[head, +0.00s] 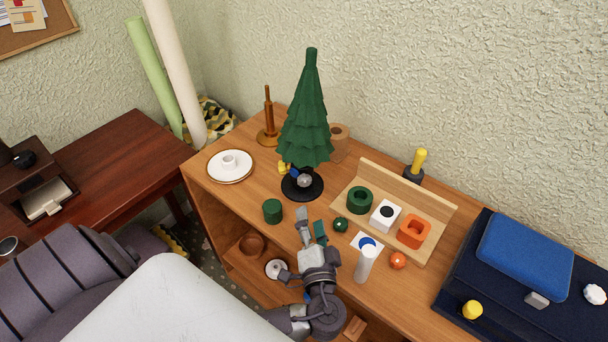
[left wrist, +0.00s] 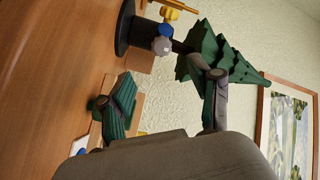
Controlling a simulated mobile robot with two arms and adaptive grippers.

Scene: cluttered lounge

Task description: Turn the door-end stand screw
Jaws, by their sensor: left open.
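A dark green tree (head: 307,125) stands upright in a round black stand (head: 302,190) on the wooden cabinet. Yellow (head: 284,167), blue (head: 294,174) and grey (head: 305,181) knobs show around its trunk. In the left wrist view the grey knob (left wrist: 161,46), blue knob (left wrist: 166,30) and yellow knob (left wrist: 168,13) appear beyond the fingers. I cannot tell which is the door-end screw. My left gripper (head: 312,226) is open and empty, in front of the stand and apart from it. My right gripper is out of view.
A green cylinder (head: 272,211) stands left of my gripper. A green ball (head: 341,224), white cylinder (head: 366,264) and orange ball (head: 398,260) lie to its right. A wooden rack (head: 437,208) holds several coloured blocks. A white plate (head: 238,176) and brown post (head: 268,115) stand left of the tree.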

